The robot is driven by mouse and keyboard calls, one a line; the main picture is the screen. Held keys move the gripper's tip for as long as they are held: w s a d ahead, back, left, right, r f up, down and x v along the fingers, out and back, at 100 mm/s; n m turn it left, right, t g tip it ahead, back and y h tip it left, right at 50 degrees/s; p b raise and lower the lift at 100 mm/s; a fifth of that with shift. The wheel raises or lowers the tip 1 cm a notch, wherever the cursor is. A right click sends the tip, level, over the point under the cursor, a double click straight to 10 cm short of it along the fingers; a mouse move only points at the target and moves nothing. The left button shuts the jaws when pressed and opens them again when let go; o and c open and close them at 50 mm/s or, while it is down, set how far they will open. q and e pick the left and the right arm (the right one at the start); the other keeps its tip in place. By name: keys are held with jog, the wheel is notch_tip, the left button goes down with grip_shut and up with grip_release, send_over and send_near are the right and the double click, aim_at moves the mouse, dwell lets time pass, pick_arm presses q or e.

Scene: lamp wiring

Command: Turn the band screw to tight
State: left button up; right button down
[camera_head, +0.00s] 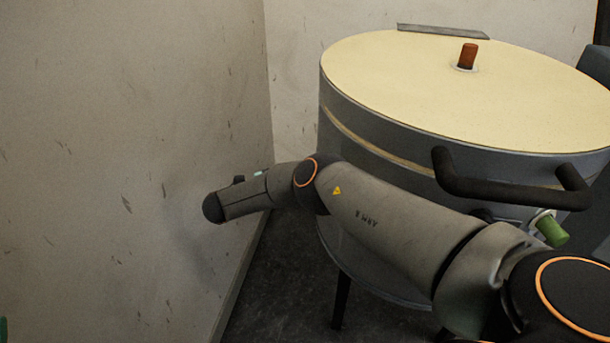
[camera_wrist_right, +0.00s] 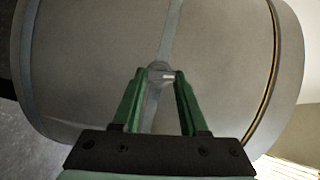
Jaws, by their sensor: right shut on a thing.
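A large grey drum (camera_head: 370,150) with a cream top stands at the right of the head view. In the right wrist view, the drum's curved grey side (camera_wrist_right: 95,55) fills most of the picture, and a thin paler band (camera_wrist_right: 172,28) runs across it. The small pale band screw (camera_wrist_right: 168,75) sits on this band. My right gripper (camera_wrist_right: 160,80) has its green fingers at either side of the screw and is shut on it. The fingertips partly hide the screw, so its turn cannot be told. In the head view my right gripper is hidden.
A red-brown knob (camera_head: 469,56) and a flat grey strip (camera_head: 442,31) are on the drum's top. A black handle (camera_head: 505,190) and a green knob (camera_head: 551,231) are at its front right. A scuffed wall (camera_head: 130,110) stands close at the left. Dark floor (camera_head: 285,290) is below.

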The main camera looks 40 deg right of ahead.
jog(key=shift+w+r, duration=0.1)
jog(key=shift+c, duration=2.3)
grip_release()
jog(key=a+b, duration=0.2)
jog(key=a, duration=1)
jog(key=shift+w+a+r, duration=0.25)
jog(key=shift+w+r, duration=0.05)
jog(key=shift+w, duration=0.15)
jog(key=shift+c, duration=0.3)
